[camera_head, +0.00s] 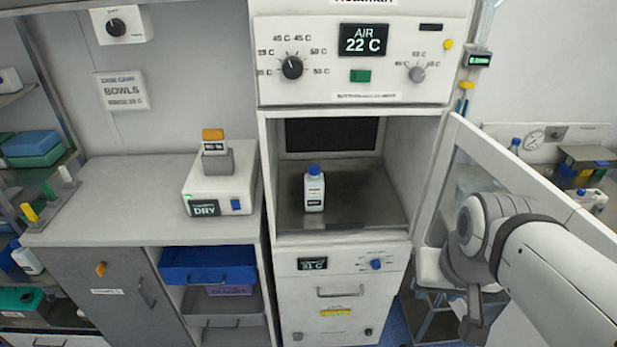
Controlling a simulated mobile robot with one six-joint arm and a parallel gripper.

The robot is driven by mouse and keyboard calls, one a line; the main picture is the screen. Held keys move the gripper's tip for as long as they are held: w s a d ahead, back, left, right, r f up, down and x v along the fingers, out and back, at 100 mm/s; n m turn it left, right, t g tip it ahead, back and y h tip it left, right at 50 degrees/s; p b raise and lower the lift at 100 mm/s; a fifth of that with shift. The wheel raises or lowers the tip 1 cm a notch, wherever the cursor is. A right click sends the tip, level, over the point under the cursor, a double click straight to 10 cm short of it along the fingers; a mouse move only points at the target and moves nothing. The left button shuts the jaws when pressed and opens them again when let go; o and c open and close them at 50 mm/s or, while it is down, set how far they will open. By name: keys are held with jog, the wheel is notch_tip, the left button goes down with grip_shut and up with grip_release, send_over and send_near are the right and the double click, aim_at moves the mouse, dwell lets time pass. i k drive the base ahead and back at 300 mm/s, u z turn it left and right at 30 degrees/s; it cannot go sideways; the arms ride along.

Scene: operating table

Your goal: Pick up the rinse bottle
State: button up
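A small white bottle with a blue cap and a dark label (314,190) stands upright inside the open compartment of the warming cabinet (432,130). Its label is too small to read, so I cannot confirm that it is the rinse bottle. My arm reaches in from the right edge, in front of the open glass door. My gripper (473,328) hangs low at the right, well apart from the bottle. Its fingers are too unclear to show whether it is open or shut.
The cabinet door (452,172) stands open to the right, beside my arm. A grey counter (125,215) at the left holds a white DRY unit (222,190). An open blue drawer (208,265) sits below. More blue-capped bottles (515,146) stand at far right.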

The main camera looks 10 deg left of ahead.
aim_at(314, 180)
jog(key=z, duration=0.15)
jog(key=i, duration=0.85)
jog(key=u, duration=0.05)
